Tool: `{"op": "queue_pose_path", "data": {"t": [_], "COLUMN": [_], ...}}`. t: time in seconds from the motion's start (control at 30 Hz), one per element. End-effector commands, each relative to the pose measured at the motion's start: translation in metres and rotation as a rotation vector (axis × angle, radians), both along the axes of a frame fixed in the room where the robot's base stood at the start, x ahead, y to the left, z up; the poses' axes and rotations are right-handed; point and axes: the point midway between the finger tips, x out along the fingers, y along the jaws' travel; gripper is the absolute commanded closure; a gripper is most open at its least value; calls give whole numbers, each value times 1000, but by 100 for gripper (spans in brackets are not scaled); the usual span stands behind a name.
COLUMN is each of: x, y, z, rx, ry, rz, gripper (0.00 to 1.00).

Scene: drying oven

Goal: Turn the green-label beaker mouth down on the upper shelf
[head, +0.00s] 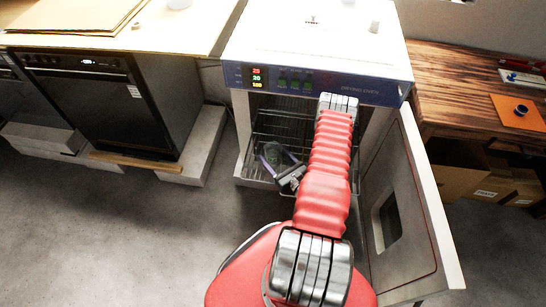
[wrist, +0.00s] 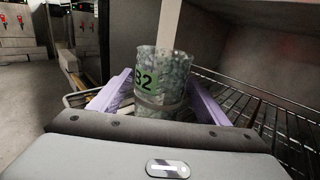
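The green-label beaker (wrist: 170,68) is clear glass with a green label reading B2, in the middle of the wrist view. The purple fingers of my gripper (wrist: 158,104) lie along both of its sides and appear closed on it. In the head view my gripper (head: 278,163) is at the front of the open oven with the beaker (head: 272,153) between its fingers, small and dim. One rim shows at the top of the beaker in the wrist view; its other end is hidden by the gripper. The upper wire shelf (head: 284,124) is inside the oven, partly behind my arm.
The drying oven (head: 330,74) has a lit display, and its door (head: 418,205) stands open to the right. Wire shelf bars (wrist: 265,108) run close on the right in the wrist view. A wooden table (head: 455,85) is beyond the door.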

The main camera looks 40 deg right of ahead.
Motion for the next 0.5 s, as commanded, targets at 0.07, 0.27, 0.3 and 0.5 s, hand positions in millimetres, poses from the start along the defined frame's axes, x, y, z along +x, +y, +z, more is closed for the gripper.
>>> {"op": "queue_pose_path", "data": {"t": [0.07,0.27,0.3,0.5], "x": [0,0,0,0], "y": [0,0,0,0], "z": [0,0,0,0], "rx": [0,0,0,0], "ry": [0,0,0,0], "rz": [0,0,0,0], "gripper": [36,50,53,67]}}
